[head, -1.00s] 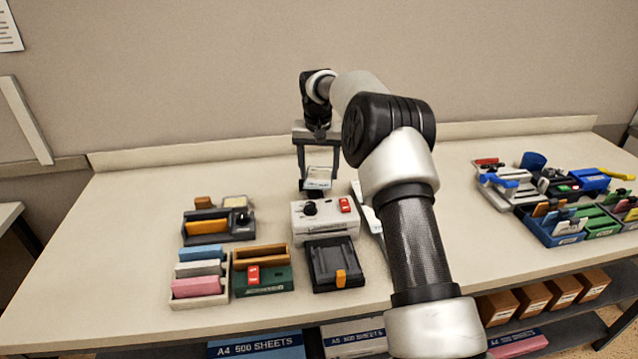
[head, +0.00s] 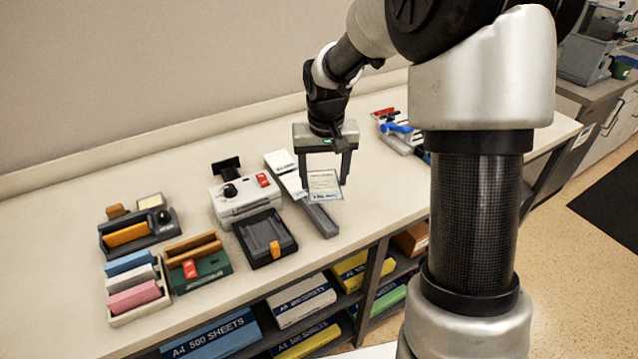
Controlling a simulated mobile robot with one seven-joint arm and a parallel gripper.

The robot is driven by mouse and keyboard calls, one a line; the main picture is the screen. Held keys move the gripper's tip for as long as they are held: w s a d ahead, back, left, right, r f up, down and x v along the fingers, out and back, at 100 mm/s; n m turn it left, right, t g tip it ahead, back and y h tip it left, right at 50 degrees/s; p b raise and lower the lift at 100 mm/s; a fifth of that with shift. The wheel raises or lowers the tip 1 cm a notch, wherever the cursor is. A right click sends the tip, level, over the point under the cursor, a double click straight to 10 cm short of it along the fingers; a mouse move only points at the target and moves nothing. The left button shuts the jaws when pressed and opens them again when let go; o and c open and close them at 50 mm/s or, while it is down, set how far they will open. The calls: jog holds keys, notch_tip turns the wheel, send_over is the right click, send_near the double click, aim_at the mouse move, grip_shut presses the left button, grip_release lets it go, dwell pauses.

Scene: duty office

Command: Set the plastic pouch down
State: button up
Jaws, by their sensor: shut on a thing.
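My gripper (head: 326,178) points down over the counter (head: 388,176), right of the white machine. It is shut on the plastic pouch (head: 325,184), a clear flat sleeve with a printed white label. The pouch hangs between the two dark fingers, in front of a long grey tray (head: 318,216). It seems to be above the tray, but I cannot tell the exact gap.
A white device with a red switch (head: 240,200) and a black holder with an orange tab (head: 266,238) stand left of the gripper. Further left are a dark desk organiser (head: 139,233), a green box (head: 197,264) and a tray of coloured blocks (head: 137,290). Bare counter lies to the right.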

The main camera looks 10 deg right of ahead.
aim_at(326, 189)
jog(key=f, duration=0.5)
jog(key=shift+s+d+f, duration=0.15)
jog(key=shift+s+f, duration=0.05)
jog(key=shift+s, duration=0.2)
jog(key=shift+f, duration=2.4)
jog(key=shift+f, duration=0.1)
jog(key=shift+f+b, duration=0.2)
jog(key=shift+b, duration=0.15)
jog(key=o, duration=1.1)
jog(key=shift+r, duration=0.1)
jog(key=shift+r, duration=0.1)
